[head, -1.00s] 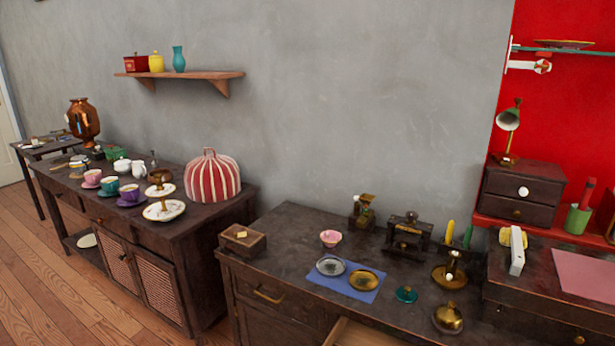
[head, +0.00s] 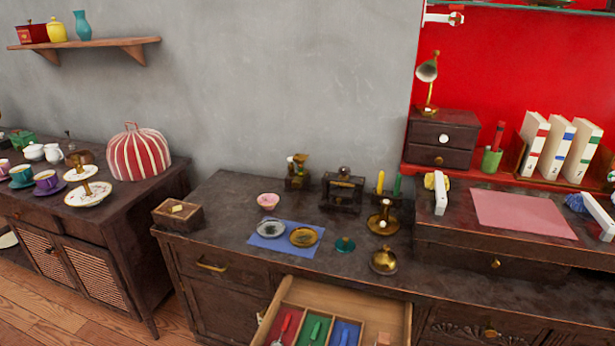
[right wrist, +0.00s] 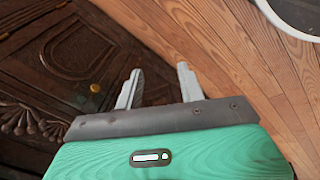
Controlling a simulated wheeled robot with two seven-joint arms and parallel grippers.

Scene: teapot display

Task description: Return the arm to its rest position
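My right gripper (right wrist: 157,85) shows in the right wrist view. Its two pale grey fingers stand apart with nothing between them, so it is open and empty. The fingers extend from a dark grey bar behind a green, wood-grained panel of my own body. Behind the fingers are the dark carved front of a cabinet (right wrist: 70,55) and the wooden floor (right wrist: 215,50). The fingers appear clear of both. Neither of my arms shows in the head view, and my left gripper is not in view.
A drawer (head: 372,309) with colored compartments stands open in the dark dresser (head: 215,200). Dishes, a burner and brass pieces stand on the dresser top. A desk (head: 450,245) with a pink sheet (head: 522,214) is at right. Wooden floor (head: 75,315) shows at lower left.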

